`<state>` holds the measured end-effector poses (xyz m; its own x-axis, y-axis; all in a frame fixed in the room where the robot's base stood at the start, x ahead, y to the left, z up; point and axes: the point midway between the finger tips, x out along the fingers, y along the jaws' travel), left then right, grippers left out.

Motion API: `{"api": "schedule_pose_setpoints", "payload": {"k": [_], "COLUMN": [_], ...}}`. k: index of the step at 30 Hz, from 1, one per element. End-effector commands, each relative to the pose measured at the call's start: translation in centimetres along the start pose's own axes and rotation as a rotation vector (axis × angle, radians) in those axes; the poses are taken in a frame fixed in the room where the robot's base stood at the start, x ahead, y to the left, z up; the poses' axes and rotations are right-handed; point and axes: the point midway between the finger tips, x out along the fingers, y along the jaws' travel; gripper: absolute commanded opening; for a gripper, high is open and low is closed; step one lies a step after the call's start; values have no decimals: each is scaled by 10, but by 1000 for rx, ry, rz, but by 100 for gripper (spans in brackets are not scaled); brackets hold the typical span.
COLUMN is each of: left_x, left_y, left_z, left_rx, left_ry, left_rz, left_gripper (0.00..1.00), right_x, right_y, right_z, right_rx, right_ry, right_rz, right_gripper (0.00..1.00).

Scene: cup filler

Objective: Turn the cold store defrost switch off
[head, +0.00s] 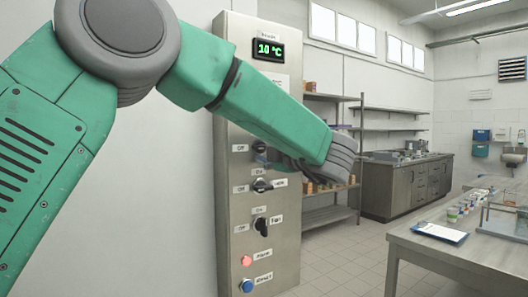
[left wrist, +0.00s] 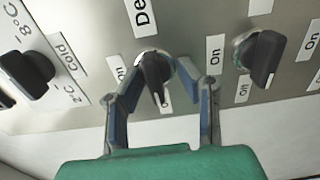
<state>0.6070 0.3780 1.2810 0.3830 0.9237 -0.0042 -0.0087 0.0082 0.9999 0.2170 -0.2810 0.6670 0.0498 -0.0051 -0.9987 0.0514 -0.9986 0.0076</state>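The steel control panel (head: 290,90) stands in front of me with a column of black switches. The defrost switch (left wrist: 155,75), beside a label starting "De", is a black knob seen in the left wrist view. Its handle lies along the picture's vertical and its lower end lies by a mostly hidden label; I cannot tell its exact setting. My left gripper (left wrist: 157,78) is open, with one finger on either side of this knob and small gaps visible. In the head view my left arm largely hides this knob; an "Off" label (head: 240,148) shows to its left. My right gripper is not in view.
A neighbouring switch (left wrist: 257,57) with On and Off labels is close on the right; a temperature knob (left wrist: 35,72) is on the left. Lower on the panel are another switch (head: 262,227), a red button (head: 246,261) and a blue button (head: 247,285). A table (head: 420,245) stands right.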

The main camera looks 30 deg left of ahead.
Motion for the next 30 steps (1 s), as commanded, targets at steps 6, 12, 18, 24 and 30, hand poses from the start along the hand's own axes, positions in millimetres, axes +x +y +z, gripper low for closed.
{"api": "schedule_pose_setpoints", "payload": {"k": [6, 12, 18, 24, 30], "left_x": [-9, -47, -89, -114, -119], "left_y": [2, 1, 0, -1, -2], "left_z": [0, 1, 1, 2, 1], "left_rx": [-2, -1, 1, 1, 1], "left_ry": [0, -3, -2, -1, 1], "left_rz": [3, 3, 2, 0, -1], "left_gripper": [31, 31, 31, 31, 31], "right_x": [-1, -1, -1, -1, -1], "right_y": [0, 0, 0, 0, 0], "right_z": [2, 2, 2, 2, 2], "right_rx": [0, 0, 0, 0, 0], "right_ry": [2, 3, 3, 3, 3], "right_rz": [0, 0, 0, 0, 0], "right_gripper": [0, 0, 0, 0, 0]}}
